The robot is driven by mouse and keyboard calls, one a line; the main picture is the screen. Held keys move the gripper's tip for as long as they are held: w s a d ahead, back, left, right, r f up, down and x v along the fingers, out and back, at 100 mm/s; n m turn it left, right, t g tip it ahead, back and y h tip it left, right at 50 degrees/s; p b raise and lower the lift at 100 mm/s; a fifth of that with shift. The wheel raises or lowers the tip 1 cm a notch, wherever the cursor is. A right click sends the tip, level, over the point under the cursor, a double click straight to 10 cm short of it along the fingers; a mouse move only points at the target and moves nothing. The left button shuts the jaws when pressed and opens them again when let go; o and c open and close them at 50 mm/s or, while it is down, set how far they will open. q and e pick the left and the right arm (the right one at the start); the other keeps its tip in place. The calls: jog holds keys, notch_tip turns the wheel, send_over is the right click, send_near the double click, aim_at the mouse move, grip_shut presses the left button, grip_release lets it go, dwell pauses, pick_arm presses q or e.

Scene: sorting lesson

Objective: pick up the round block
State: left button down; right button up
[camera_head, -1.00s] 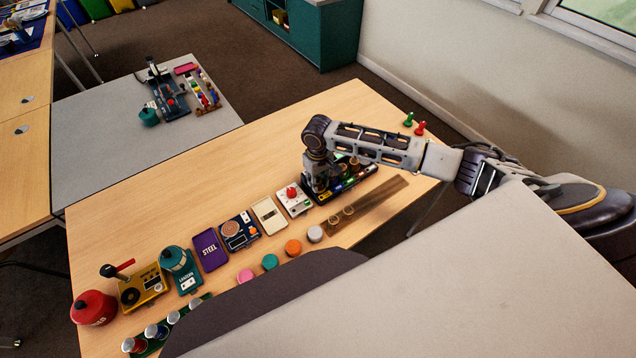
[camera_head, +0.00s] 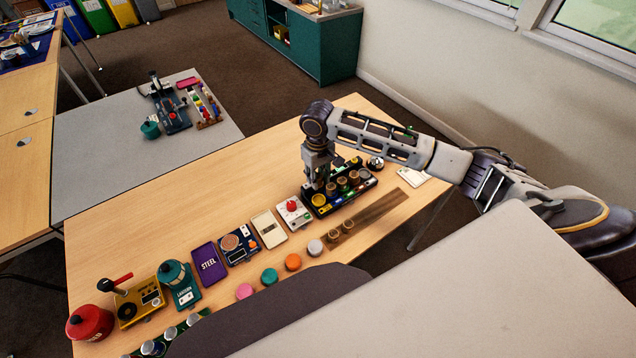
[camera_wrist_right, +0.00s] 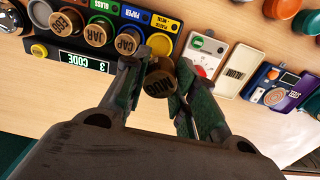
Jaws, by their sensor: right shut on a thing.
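A round wooden block (camera_wrist_right: 159,84) with dark letters on its face is between the fingers of my right gripper (camera_wrist_right: 160,70) in the right wrist view. The gripper is shut on it. In the head view my right gripper (camera_head: 318,183) points down at the near-left side of the dark sorting tray (camera_head: 322,211); the held block is not clear there. My left gripper is not in view.
A white box with a red knob (camera_head: 293,212) and several cards and devices line the table to the left. Coloured discs (camera_head: 269,276) lie along the near side.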

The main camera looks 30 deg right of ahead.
jog(key=shift+r, duration=0.35)
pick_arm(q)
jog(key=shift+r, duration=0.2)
pick_arm(e)
jog(key=shift+s, duration=0.2)
